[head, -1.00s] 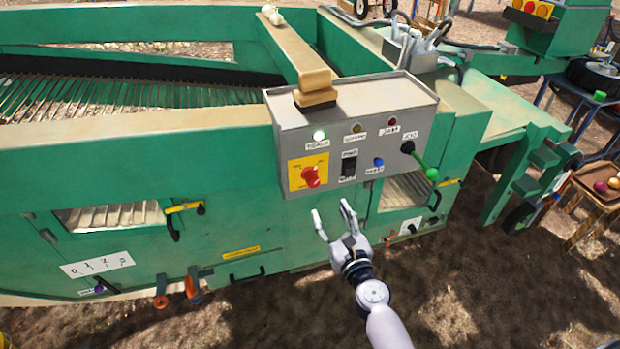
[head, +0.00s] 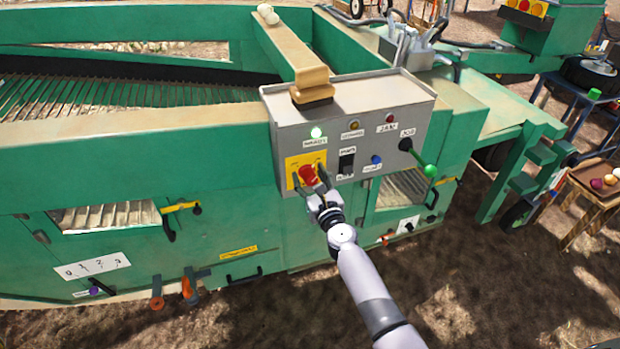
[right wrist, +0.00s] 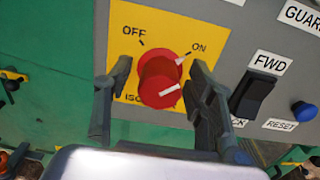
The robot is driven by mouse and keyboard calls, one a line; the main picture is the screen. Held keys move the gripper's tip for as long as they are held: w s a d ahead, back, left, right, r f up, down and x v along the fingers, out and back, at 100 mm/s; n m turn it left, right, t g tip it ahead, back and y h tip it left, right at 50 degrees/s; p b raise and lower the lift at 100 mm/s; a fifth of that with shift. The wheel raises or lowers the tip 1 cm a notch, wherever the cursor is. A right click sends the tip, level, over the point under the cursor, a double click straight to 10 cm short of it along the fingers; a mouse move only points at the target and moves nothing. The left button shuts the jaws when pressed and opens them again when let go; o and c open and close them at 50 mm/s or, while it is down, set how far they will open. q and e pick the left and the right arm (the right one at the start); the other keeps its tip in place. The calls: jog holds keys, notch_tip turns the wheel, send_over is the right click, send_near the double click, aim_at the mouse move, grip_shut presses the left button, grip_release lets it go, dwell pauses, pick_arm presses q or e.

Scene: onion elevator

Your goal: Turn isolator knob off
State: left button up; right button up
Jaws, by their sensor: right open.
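The red isolator knob (head: 308,175) sits on a yellow plate (head: 291,164) at the left of the grey control box. In the right wrist view the knob (right wrist: 158,80) has a white mark turned toward ON, at its upper right; the OFF label is at the upper left of the yellow plate (right wrist: 128,60). My right gripper (head: 310,186) is at the knob, and in the right wrist view its fingers (right wrist: 158,75) stand open on either side of it, with gaps showing. I cannot tell whether either finger touches it. My left gripper is not in view.
A black FWD rocker switch (right wrist: 252,94) and a blue reset button (right wrist: 304,112) are close to the right finger. A green-tipped lever (head: 430,170) sticks out at the box's right.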

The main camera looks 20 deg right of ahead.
jog(key=shift+c, duration=0.2)
jog(key=c, duration=1.1)
jog(key=shift+n, duration=0.4)
jog(key=n, duration=0.8)
jog(key=shift+n, duration=0.3)
jog(key=n, duration=0.4)
jog(key=shift+n+p, duration=0.45)
jog(key=shift+n, duration=1.75)
jog(key=shift+f, duration=0.1)
